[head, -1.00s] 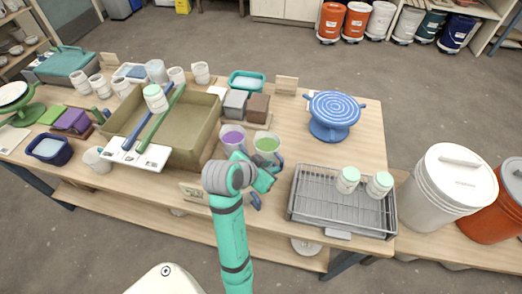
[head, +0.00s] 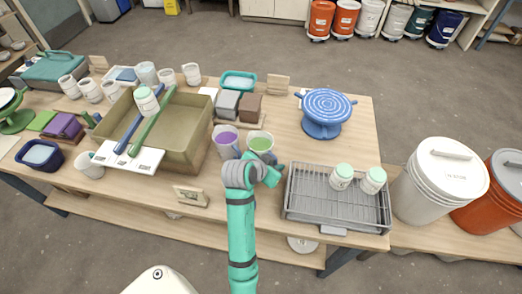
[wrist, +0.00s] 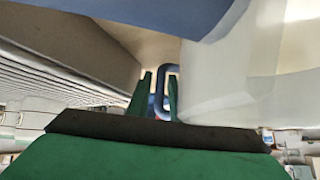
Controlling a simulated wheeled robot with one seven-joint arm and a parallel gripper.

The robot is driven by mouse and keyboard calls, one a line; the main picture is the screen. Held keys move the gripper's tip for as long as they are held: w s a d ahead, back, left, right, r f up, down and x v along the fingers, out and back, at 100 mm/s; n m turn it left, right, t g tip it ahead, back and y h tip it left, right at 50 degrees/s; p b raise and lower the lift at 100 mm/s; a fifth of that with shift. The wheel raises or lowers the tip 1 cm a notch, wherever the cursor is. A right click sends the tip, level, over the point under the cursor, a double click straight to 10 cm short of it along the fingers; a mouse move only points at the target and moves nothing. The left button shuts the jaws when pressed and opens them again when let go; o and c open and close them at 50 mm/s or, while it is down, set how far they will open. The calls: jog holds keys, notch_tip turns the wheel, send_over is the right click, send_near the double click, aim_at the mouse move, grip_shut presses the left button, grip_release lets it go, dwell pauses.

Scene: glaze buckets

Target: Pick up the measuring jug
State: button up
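The measuring jug holding green glaze (head: 261,143) stands near the table's front edge, left of the wire rack. A similar jug with purple glaze (head: 228,138) stands just left of it. In the wrist view a pale translucent jug wall (wrist: 225,75) fills the right side, with a blue handle (wrist: 160,88) beside it. My gripper (wrist: 157,88) is open, with its two green fingers around the handle, and no firm grip shows. In the head view my wrist hides the fingertips and the front of the green jug.
A wire drying rack (head: 312,205) with two lidded jars stands close on the right. A big tan basin (head: 190,150) is on the left. Grey and brown blocks (head: 249,108) stand behind the jugs. A small framed card (head: 190,196) stands in front.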

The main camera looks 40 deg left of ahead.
grip_shut()
jog(key=shift+r, duration=0.1)
dwell(1.2)
